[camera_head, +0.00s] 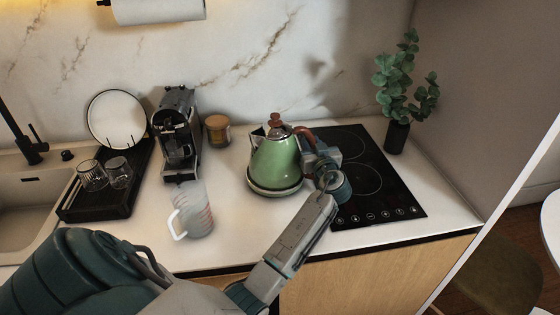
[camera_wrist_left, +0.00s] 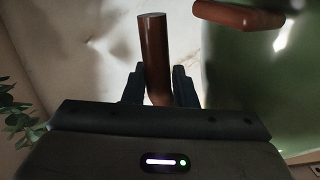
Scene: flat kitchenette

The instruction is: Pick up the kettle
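The green kettle (camera_head: 275,162) has a brown lid knob and a brown handle. It stands upright on its round base (camera_head: 262,190), left of the cooktop. My left gripper (camera_head: 312,156) is at the kettle's right side, at the handle. In the left wrist view the brown handle (camera_wrist_left: 154,50) passes between the two fingers (camera_wrist_left: 158,88), which sit close against it on both sides. The green kettle body (camera_wrist_left: 265,85) fills the right of that view. My right gripper is not in view.
A black cooktop (camera_head: 385,185) lies right of the kettle, with a potted plant (camera_head: 397,135) behind. A measuring jug (camera_head: 195,215) stands front left. A coffee machine (camera_head: 177,135), a jar (camera_head: 217,130) and a black tray (camera_head: 95,206) with glasses stand further left.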

